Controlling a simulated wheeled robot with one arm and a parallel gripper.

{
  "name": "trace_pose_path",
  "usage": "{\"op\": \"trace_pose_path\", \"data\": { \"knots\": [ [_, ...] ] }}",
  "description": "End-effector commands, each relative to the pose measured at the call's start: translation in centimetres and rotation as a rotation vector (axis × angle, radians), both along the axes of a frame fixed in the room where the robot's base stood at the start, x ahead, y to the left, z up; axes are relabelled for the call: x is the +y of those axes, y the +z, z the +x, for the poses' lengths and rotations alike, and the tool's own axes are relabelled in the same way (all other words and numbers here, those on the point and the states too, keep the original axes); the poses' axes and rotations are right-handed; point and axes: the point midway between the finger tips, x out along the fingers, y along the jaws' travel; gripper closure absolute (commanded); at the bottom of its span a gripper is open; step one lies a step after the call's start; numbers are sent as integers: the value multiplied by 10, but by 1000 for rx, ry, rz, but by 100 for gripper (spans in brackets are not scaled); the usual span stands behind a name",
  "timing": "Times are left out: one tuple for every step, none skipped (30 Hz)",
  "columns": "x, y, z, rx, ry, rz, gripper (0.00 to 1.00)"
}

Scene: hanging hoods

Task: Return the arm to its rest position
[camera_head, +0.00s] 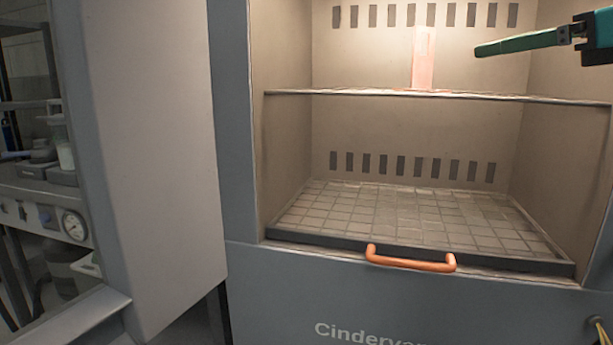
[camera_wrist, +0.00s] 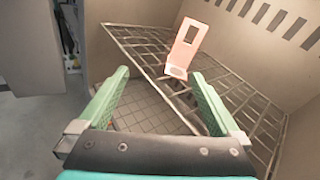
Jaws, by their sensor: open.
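My gripper (camera_head: 478,50) reaches in from the upper right in the head view, with its green fingers pointing left inside the open cabinet, above the shelf level. In the wrist view my gripper (camera_wrist: 160,90) has its two green fingers wide apart with nothing between them. A pale pink upright piece (camera_head: 424,60) stands on the wire shelf, left of the fingertips and apart from them. In the wrist view the pink piece (camera_wrist: 184,50) shows a dark rectangular opening and stands beyond the fingers. Most of my arm is out of view.
The wire shelf (camera_head: 360,93) spans the cabinet; it also shows in the wrist view (camera_wrist: 240,100). Below it is a tiled floor (camera_head: 400,215) with free room. An orange handle (camera_head: 410,259) sits at the front edge. A grey panel (camera_head: 150,150) stands at left.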

Motion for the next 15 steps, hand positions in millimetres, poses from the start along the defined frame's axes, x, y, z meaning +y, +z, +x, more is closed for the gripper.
{"op": "trace_pose_path", "data": {
  "knots": [
    [12,-8,2,2,20,-44,0],
    [18,-13,3,1,32,-73,0],
    [27,-21,6,4,50,-113,0],
    [34,-29,8,4,65,-145,0],
    [42,-36,9,5,81,-179,0],
    [53,-46,11,4,104,-230,0],
    [62,-55,12,5,125,-272,0],
    [71,-66,13,6,148,-318,0],
    [84,-80,13,3,181,-382,0],
    [94,-92,12,1,211,-434,0],
    [105,-107,11,2,244,-491,0],
    [118,-125,9,-3,289,-569,0],
    [128,-142,7,-4,328,-627,0],
    [137,-157,4,-7,367,-685,0],
    [148,-179,0,-9,422,-760,0]
  ]
}}
